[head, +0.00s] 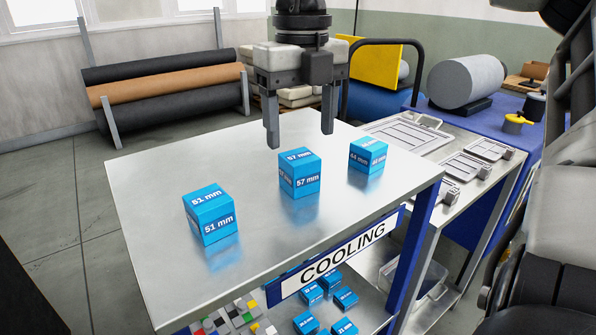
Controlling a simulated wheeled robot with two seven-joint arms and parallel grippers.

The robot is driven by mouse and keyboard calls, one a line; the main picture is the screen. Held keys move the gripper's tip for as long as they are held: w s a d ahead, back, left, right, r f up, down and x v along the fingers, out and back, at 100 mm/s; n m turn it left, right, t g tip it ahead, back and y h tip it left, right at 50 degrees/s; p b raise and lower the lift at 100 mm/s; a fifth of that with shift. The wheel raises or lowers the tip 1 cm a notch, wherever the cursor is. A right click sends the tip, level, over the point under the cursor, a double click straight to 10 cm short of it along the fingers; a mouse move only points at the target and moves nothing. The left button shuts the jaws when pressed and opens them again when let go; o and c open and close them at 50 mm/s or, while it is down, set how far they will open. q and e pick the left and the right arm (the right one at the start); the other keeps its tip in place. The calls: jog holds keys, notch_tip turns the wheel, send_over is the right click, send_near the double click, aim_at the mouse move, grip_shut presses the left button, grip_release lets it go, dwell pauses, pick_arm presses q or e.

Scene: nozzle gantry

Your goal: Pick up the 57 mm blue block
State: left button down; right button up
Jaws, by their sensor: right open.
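The blue block labelled 57 mm (299,178) stands upright on the metal tabletop (150,180), in the middle of the row of three blue blocks. My right gripper (300,138) hangs above and slightly behind it in the picture, pointing down. Its two fingers are apart with nothing between them, and the block's top shows below the fingertips. I cannot tell the exact height gap. My left gripper is not in view.
A blue block labelled 51 mm (209,214) stands to the left, and a smaller blue block (368,155) to the right. A COOLING sign (342,254) is on the table's front edge. Several small blue blocks lie on the lower shelf. Metal trays (408,133) lie right of the table.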

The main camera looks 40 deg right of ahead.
aim_at(299, 156)
jog(key=f, duration=0.4)
jog(key=f+p, duration=0.1)
jog(key=f, duration=0.2)
jog(key=shift+w+d+f, duration=0.1)
jog(key=shift+w, duration=0.2)
jog(key=c, duration=1.3)
